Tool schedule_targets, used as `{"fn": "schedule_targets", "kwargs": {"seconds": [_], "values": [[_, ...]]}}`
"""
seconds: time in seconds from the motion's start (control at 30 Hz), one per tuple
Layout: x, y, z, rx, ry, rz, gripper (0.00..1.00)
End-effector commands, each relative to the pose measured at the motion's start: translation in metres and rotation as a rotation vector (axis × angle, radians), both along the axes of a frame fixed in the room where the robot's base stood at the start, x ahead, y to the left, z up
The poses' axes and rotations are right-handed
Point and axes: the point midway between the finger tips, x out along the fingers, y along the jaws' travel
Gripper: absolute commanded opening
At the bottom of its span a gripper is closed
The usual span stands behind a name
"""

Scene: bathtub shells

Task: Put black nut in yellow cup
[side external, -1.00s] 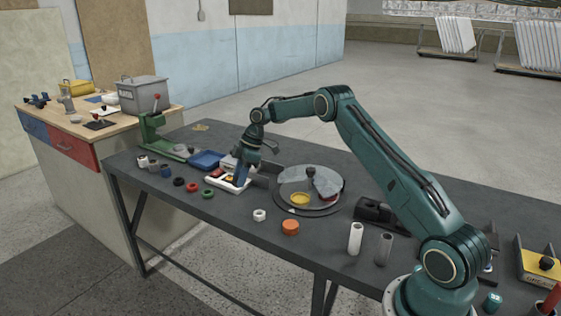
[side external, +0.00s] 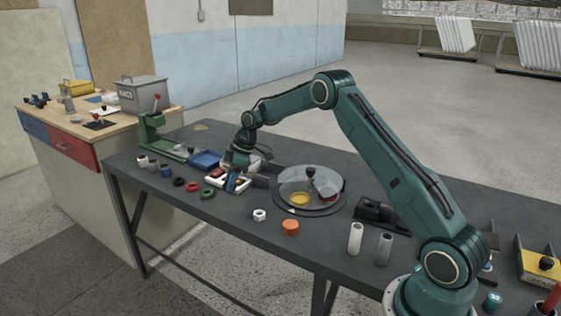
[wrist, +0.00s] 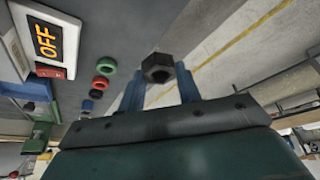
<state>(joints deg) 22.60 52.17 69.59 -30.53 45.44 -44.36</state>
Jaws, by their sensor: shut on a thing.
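The black nut (wrist: 157,68) is between my gripper's two blue fingers (wrist: 160,85) in the wrist view. My gripper is shut on it. In the side view my gripper (side external: 232,185) is low at the left half of the dark table, beside the white switch box; the nut is too small to make out there. The yellow cup (side external: 300,199) stands on the round turntable, to the right of my gripper and apart from it. A red cup (side external: 328,195) is beside it, under or behind a greyish see-through cover with a dark knob (side external: 310,172).
The white switch box (wrist: 47,40) reads OFF and has a red switch. Black, red and green rings (side external: 193,187) lie left of my gripper. A white nut (side external: 259,215) and an orange cap (side external: 290,227) lie nearer the front edge. A blue tray (side external: 206,159) is behind.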

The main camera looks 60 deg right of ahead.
Motion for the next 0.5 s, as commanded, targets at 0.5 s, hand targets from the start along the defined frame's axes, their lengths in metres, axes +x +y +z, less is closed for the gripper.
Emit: {"fn": "schedule_targets", "kwargs": {"seconds": [0.5], "values": [[-0.034, 0.082, 0.008, 0.000, 0.001, -0.348, 0.12]]}}
